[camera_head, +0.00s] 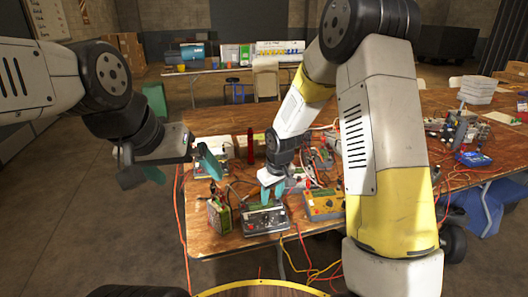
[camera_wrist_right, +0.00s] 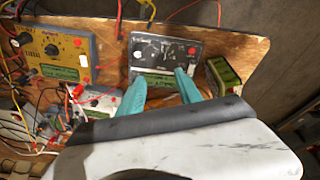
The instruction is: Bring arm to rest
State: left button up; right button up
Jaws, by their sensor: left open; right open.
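My left gripper (camera_head: 181,173) hangs at the left edge of the wooden table (camera_head: 222,125), its two teal fingers spread apart with nothing between them. My right gripper (camera_head: 271,190) reaches down over the front of the table, just above a dark grey meter box (camera_head: 264,219). In the right wrist view its teal fingers (camera_wrist_right: 160,92) are apart and point at the near edge of that dark box (camera_wrist_right: 165,52). I cannot tell whether a fingertip touches it. My right arm covers much of the table's middle.
A yellow meter (camera_head: 324,205) and a small green box (camera_head: 219,216) flank the dark box. Loose cables lie among the devices, and red and yellow ones hang off the front edge. A blue device (camera_head: 473,158) and white trays (camera_head: 478,88) are at the right.

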jog(key=s+d+r+m+t, duration=0.15)
jog(key=s+d+r, duration=0.3)
jog(key=r, duration=0.45)
jog(key=s+d+r+m, duration=0.25)
jog(key=s+r, duration=0.25)
jog(key=r, duration=0.4)
jog(key=s+d+r+m+t, duration=0.1)
jog(key=s+r, duration=0.2)
jog(key=s, duration=0.4)
jog(key=s+d+r+m+t+y, duration=0.1)
jog(key=s+r, duration=0.3)
jog(key=s, duration=0.4)
jog(key=shift+d, duration=0.7)
jog(key=shift+w+r, duration=0.1)
